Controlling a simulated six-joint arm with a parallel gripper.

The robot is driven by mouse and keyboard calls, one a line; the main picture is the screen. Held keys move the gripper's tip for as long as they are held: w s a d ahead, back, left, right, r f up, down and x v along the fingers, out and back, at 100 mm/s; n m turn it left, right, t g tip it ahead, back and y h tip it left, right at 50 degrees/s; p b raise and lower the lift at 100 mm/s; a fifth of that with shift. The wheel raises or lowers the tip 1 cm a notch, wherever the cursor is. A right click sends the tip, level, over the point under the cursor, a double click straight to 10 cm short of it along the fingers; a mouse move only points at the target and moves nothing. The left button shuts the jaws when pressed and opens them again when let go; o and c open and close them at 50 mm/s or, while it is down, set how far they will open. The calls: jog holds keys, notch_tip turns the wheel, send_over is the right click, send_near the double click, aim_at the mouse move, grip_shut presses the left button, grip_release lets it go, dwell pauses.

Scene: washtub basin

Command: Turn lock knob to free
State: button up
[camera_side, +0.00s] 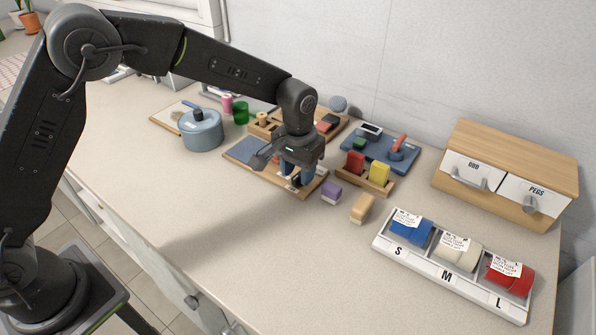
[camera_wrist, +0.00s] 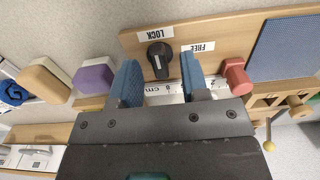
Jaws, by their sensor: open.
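The lock knob (camera_wrist: 160,57) is a black round knob with a pointer, on a wooden board (camera_wrist: 215,30) in the wrist view. A LOCK label (camera_wrist: 155,34) sits just above it and a FREE label (camera_wrist: 198,46) to its right. My gripper (camera_wrist: 158,75) is open, its two blue fingers on either side of the knob in the picture, with nothing held. I cannot tell whether they touch it. In the side view my gripper (camera_side: 296,182) points down over the board (camera_side: 312,190) and hides the knob.
A red knob (camera_wrist: 236,76) and a blue-grey panel (camera_wrist: 290,43) share the board. A purple block (camera_side: 331,192) and a tan block (camera_side: 362,207) lie close by. A blue pot (camera_side: 201,133) stands left, a labelled S-M-L tray (camera_side: 452,290) at front right. The front counter is clear.

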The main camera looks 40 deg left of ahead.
jog(key=shift+f, duration=0.3)
jog(key=shift+c, duration=0.3)
grip_shut()
